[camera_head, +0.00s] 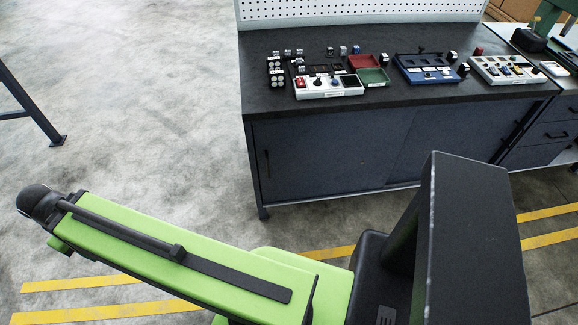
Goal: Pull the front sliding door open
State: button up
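A dark grey cabinet under the workbench has two sliding door panels. The left panel (320,155) has a black upright bar handle (266,163) near its left edge. The right panel (450,140) has a dark handle (517,128) near its right edge. The panels meet around the middle of the cabinet, and both appear closed. I cannot tell which panel lies in front. My green arm lies across the lower left of the head view, apart from the cabinet. My gripper is not in view.
The bench top (300,100) bears a blue tray (425,70), red and green bins, and several small parts. A drawer unit (545,135) stands at the right. A dark metal leg (35,110) stands at far left. Concrete floor (150,110) left of the cabinet is clear.

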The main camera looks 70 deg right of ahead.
aim_at(296, 160)
jog(key=z, duration=0.7)
jog(key=k, duration=0.55)
jog(key=i, duration=0.55)
jog(key=z, duration=0.05)
